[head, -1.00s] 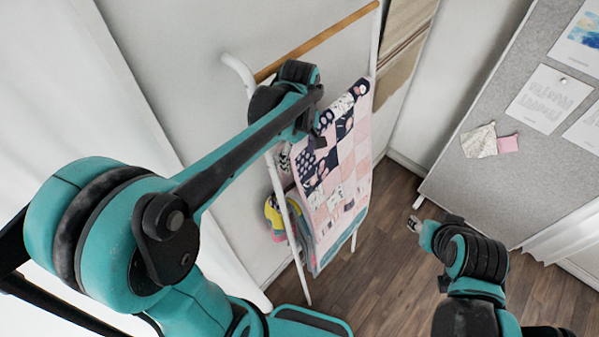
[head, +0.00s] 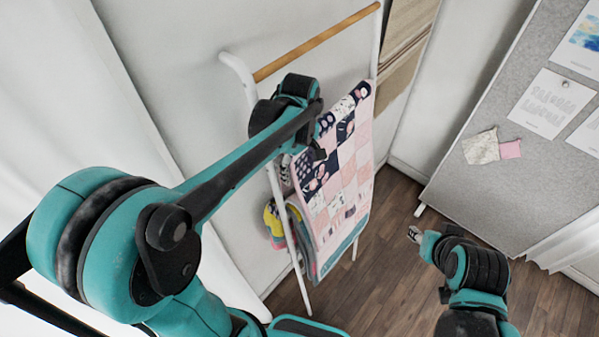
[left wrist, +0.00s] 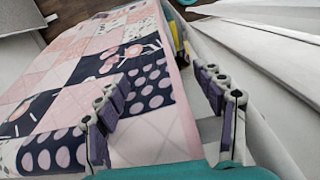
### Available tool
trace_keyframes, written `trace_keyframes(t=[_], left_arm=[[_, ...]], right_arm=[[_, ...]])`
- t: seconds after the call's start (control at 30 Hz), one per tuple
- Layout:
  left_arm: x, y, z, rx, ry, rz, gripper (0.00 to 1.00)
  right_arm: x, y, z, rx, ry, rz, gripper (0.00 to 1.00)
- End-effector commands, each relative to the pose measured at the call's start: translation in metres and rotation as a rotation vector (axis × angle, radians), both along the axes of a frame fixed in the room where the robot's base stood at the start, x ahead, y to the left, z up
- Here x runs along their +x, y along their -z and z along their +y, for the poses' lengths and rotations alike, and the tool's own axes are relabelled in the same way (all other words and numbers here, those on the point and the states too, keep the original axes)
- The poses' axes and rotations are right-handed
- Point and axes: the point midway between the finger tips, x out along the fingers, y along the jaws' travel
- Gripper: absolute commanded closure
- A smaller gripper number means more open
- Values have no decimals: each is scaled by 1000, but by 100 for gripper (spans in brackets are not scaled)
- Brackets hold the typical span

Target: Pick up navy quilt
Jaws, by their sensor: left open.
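The navy quilt (head: 344,172), a patchwork of navy, pink and white squares, hangs folded over the white ladder rack in the head view. It also fills the left and middle of the left wrist view (left wrist: 85,75). My left gripper (head: 318,153) is at the quilt's upper left edge; my arm hides part of that edge. In the left wrist view my left gripper (left wrist: 165,105) is open, with one finger over the patterned face and the other beyond the quilt's edge. My right gripper (head: 413,234) is low at the right, away from the quilt; its jaw state is unclear.
The ladder rack (head: 246,80) has a wooden top rail (head: 315,42) and leans by the wall. A yellow and pink textile (head: 273,218) hangs at its left side. A grey pinboard (head: 480,190) stands at right. Wooden floor (head: 385,275) between them is clear.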

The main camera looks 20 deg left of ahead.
Motion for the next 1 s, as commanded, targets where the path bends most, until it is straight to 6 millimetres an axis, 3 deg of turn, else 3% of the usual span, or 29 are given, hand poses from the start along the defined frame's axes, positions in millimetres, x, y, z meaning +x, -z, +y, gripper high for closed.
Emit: trace_keyframes(t=[0.33, 0.67, 1.0], left_arm=[[0, 15, 0, 0, 0, 0, 31], [0, 16, 0, 0, 0, 0, 31], [0, 16, 0, 0, 0, 0, 76]], right_arm=[[0, 13, 0, 0, 0, 0, 60], [0, 14, 0, 0, 0, 0, 60], [0, 14, 0, 0, 0, 0, 60]])
